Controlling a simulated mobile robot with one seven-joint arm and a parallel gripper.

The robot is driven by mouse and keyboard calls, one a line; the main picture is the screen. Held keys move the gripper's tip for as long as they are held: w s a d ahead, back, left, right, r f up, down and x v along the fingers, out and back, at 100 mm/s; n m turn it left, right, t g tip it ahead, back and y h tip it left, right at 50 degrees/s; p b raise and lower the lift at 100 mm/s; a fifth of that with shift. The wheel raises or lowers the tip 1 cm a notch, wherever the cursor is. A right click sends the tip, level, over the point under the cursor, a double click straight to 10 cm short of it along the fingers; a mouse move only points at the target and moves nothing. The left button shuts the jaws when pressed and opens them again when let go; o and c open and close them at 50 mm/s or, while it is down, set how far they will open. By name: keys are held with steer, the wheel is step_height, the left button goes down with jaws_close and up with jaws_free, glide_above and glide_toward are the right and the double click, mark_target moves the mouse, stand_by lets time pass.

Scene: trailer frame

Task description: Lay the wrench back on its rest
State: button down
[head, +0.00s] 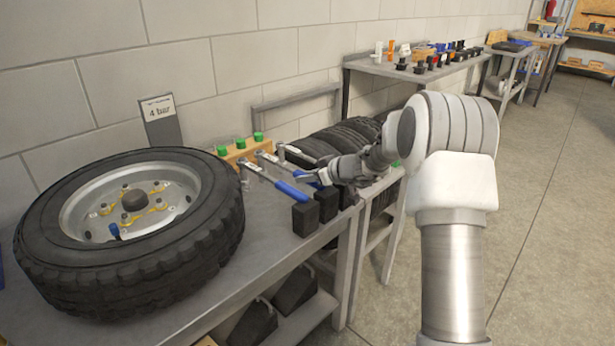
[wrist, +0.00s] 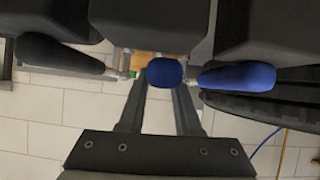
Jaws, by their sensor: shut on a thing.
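My gripper (wrist: 158,82) is shut on the blue handle of a wrench (wrist: 165,72), which shows end-on between its fingers in the wrist view. In the head view my gripper (head: 322,176) is over the workbench, and the held wrench (head: 273,159) runs from it toward a wooden rack (head: 234,153) with green-topped pegs. A black block (wrist: 150,25) stands close to the held handle. I cannot tell whether they touch. A second blue-handled wrench (head: 291,191) lies to the left, its handle also in the wrist view (wrist: 237,77).
A large tyre on a rim (head: 60,268) fills the left of the workbench (head: 268,236). Black blocks (head: 305,219) stand along the front edge. A dark handle (wrist: 58,54) is left of my gripper in the wrist view. More tyres (head: 345,137) are behind. Floor at right is clear.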

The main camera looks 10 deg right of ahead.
steer(key=shift+w+d+f+b, duration=0.1)
steer(key=shift+w+d+b, duration=0.1)
steer(key=shift+d+b, duration=0.3)
steer(key=c, duration=0.5)
jaws_free()
steer(key=shift+a, duration=0.2)
steer(key=shift+f, duration=0.1)
steer(key=p+v, duration=0.1)
steer(key=v, duration=1.5)
steer(key=s+a+r+m+g+h, duration=0.1)
steer(key=s+a+r+g, duration=0.15)
steer(key=s+a, duration=0.4)
steer(key=s+a+r+m+g, duration=0.15)
steer(key=s+a+r, duration=0.25)
steer(key=s, duration=0.6)
steer(key=s+d+f+m+h, duration=0.2)
steer(key=s+m+h, duration=0.25)
steer(key=s, duration=1.35)
steer(key=shift+h, duration=0.65)
steer(key=r+p, duration=1.5)
steer(key=d+r+p, duration=0.1)
steer(key=r+p, duration=0.7)
steer(key=shift+s, duration=0.2)
